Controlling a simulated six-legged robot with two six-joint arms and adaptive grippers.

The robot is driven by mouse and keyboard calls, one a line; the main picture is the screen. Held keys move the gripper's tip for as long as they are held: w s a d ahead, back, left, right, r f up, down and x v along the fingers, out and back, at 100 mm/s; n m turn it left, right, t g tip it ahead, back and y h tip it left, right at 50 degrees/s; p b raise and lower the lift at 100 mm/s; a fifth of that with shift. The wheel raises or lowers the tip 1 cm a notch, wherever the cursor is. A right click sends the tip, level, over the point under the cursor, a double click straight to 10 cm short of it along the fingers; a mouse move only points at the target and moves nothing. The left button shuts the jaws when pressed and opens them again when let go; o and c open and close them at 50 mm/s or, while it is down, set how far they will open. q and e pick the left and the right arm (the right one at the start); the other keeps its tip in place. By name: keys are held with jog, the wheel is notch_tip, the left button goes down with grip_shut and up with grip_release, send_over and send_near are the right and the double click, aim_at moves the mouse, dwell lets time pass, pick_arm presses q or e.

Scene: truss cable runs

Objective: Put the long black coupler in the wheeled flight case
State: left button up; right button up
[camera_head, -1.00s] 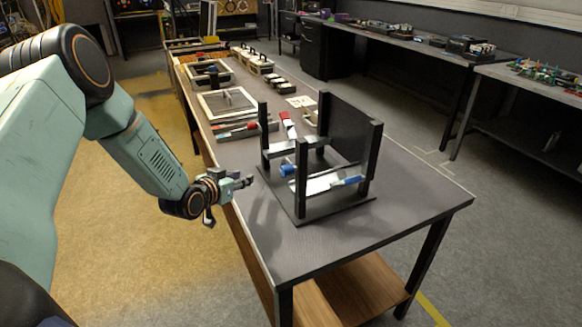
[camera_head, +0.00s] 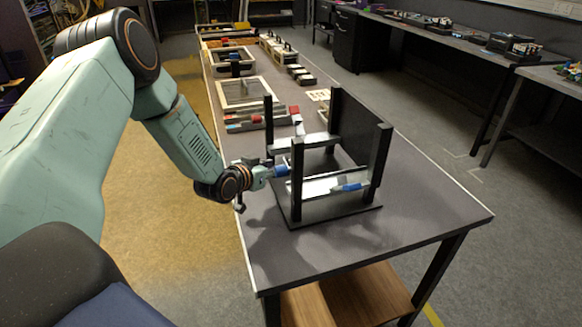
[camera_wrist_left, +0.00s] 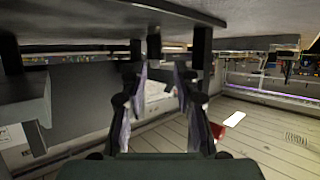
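My left gripper (camera_head: 265,175) is at the left side of a black open rack (camera_head: 338,215) on the table, close to a blue-ended part (camera_head: 281,171) in it. Whether they touch, I cannot tell. In the left wrist view the two fingers of my left gripper (camera_wrist_left: 160,85) stand apart, with nothing clearly held between them. A second blue-ended part (camera_head: 350,187) lies on the rack's lower pale shelf. I cannot pick out the long black coupler or the wheeled flight case with certainty. My right gripper is out of view.
The grey table (camera_head: 350,255) has bare room in front of the rack. Behind the rack lie a pale framed tray (camera_head: 245,92), a red block (camera_head: 294,110) and several small cases. The rack's uprights stand close to my left gripper. A side bench (camera_head: 425,38) runs along the right.

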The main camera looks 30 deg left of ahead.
aim_at(288, 159)
pick_arm(q)
jog(key=shift+w+d+b, duration=0.3)
jog(key=shift+w+d, duration=0.1)
jog(key=shift+w, duration=0.15)
jog(key=x, duration=0.2)
jog(key=b+x, duration=0.1)
jog(key=x, duration=0.1)
jog(key=shift+w+a+f, duration=0.15)
jog(key=shift+w+a, duration=0.05)
jog(key=shift+w, duration=0.15)
jog(key=shift+w+b, duration=0.25)
jog(key=shift+b, duration=0.05)
jog(key=shift+w+d, duration=0.25)
jog(key=shift+d, duration=0.05)
jog(key=shift+w+a, duration=0.1)
jog(key=shift+a, duration=0.1)
jog(key=shift+c, duration=1.4)
jog(key=shift+d, duration=0.15)
grip_shut()
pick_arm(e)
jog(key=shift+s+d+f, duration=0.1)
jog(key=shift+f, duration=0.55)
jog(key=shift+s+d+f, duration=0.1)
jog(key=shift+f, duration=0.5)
